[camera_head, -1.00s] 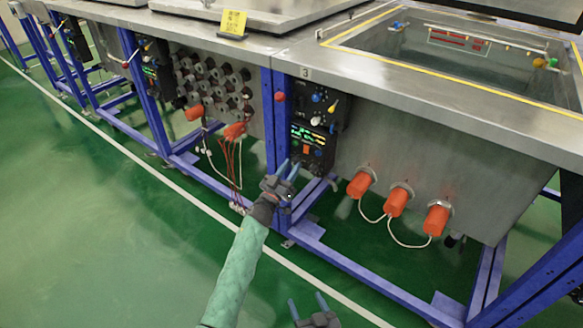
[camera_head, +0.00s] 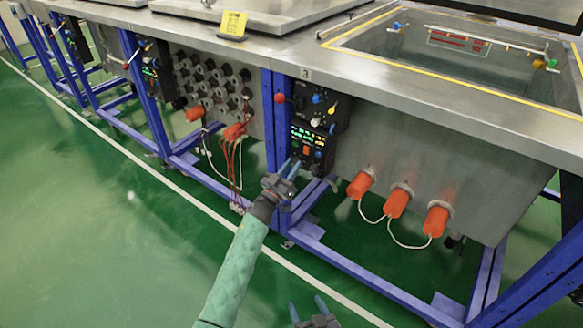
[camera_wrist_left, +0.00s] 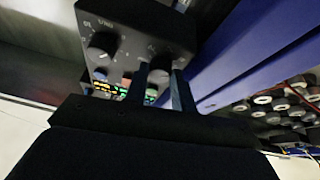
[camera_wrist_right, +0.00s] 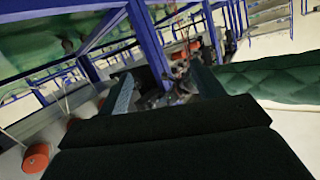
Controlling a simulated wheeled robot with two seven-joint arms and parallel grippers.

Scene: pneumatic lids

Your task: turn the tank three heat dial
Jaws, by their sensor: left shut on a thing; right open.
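The black control panel of tank three (camera_head: 312,128) hangs below the counter marked 3, with coloured switches, a lit display and dark dials near its lower edge. In the left wrist view two round dials show on the panel: one dial (camera_wrist_left: 101,46) is free, and the other dial (camera_wrist_left: 160,68) is at my fingertips. My left gripper (camera_head: 293,166) reaches up to the panel's lower edge and is shut on that dial. Its fingers also show in the left wrist view (camera_wrist_left: 158,88). The dial's lower part is hidden by the fingers. My right gripper (camera_head: 306,303) is open and empty, low and away from the panel.
A blue frame post (camera_head: 268,120) stands just left of the panel. Orange plugs (camera_head: 397,202) with white cables stick out of the tank wall to the right. A yellow sign (camera_head: 233,24) stands on the counter. The green floor in front is clear.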

